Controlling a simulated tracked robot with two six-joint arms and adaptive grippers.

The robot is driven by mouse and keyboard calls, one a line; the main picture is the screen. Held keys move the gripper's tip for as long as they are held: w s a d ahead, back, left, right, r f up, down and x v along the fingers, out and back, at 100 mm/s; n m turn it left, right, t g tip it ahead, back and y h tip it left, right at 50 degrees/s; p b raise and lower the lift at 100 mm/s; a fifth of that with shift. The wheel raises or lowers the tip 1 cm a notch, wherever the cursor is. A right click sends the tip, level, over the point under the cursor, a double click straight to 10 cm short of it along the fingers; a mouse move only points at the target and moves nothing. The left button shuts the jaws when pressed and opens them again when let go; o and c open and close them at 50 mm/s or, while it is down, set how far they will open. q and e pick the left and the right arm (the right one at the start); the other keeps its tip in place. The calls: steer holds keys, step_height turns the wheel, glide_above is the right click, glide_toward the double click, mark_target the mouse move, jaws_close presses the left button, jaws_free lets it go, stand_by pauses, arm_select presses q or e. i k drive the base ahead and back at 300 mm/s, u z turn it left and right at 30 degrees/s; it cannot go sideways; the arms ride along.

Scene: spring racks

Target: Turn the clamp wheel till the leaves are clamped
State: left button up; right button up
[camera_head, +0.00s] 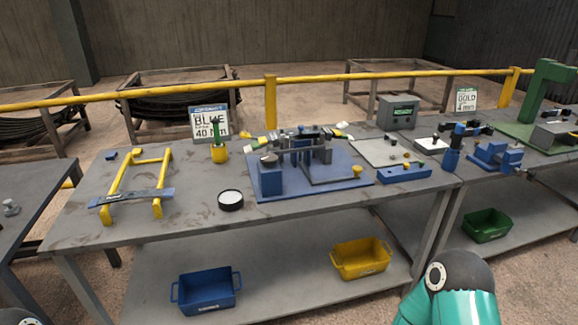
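A blue fixture stands on a blue base plate (335,183) in the middle of the grey bench. Dark flat bars (306,141), perhaps the leaves, lie across its top. A blue block (270,182) at its left carries a round grey top (269,159) that may be the clamp wheel; I cannot tell for sure. A small yellow knob (357,171) is at the plate's right. Whether the leaves are clamped is too small to tell.
A yellow stand (158,180) with a blue-grey leaf (130,198) across it is at the left. A round black-rimmed dish (230,200) sits near the front edge. Blue (206,294) and yellow (360,260) bins sit on the lower shelf.

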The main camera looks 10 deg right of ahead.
mark_target(267, 160)
steer(key=u, duration=0.15)
steer(key=i, duration=0.9)
steer(key=z, duration=0.05)
